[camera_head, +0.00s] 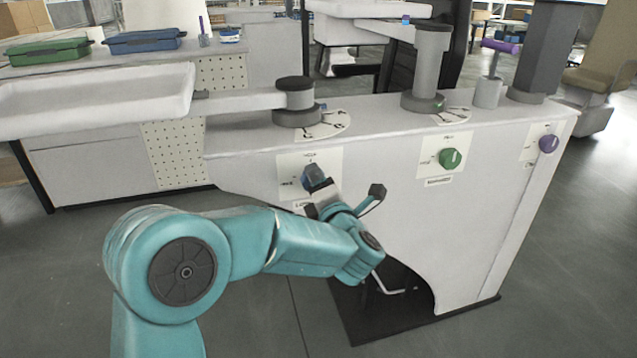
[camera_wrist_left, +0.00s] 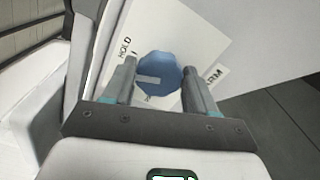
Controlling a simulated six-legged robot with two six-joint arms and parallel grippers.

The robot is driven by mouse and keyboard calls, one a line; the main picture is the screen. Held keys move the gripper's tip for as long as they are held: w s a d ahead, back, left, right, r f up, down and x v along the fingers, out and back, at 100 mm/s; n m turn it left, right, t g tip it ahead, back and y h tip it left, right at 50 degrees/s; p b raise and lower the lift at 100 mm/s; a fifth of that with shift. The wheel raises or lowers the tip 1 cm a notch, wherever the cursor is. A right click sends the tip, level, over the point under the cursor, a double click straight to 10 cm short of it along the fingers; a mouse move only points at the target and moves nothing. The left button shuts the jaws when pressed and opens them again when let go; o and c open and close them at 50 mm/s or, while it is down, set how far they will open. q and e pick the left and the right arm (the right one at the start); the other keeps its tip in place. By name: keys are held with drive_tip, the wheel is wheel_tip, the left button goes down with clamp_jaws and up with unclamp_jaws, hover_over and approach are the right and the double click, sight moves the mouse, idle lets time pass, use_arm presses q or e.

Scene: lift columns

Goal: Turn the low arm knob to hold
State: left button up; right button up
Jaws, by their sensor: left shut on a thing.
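The low arm knob (camera_head: 314,176) is blue and sits on a white label plate (camera_head: 290,165) on the front of the white column cabinet. In the left wrist view the blue knob (camera_wrist_left: 160,72) lies between the two fingers of my left gripper (camera_wrist_left: 160,80), which is shut on it. Its pale pointer mark is toward the left in that view. The word HOLD shows above and left of the knob, and ARM to its lower right. In the head view my left gripper (camera_head: 318,190) covers part of the knob and plate. My right gripper is not in view.
A green knob (camera_head: 450,159) and a purple knob (camera_head: 548,144) sit farther right on the same cabinet (camera_head: 390,200). Grey column posts stand on its top, one carrying a white tray (camera_head: 95,100) at left. A blue box (camera_head: 143,42) and a green box (camera_head: 48,52) stand behind.

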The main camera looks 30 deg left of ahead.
use_arm(q)
drive_tip(key=shift+f+m+p, duration=0.15)
drive_tip(key=shift+m+p, duration=0.35)
drive_tip(key=shift+m, duration=1.4)
drive_tip(key=o, duration=1)
drive_tip(key=p+v, duration=0.2)
drive_tip(key=v, duration=1.4)
drive_tip(key=shift+s+d, duration=0.15)
drive_tip(key=shift+s, duration=0.05)
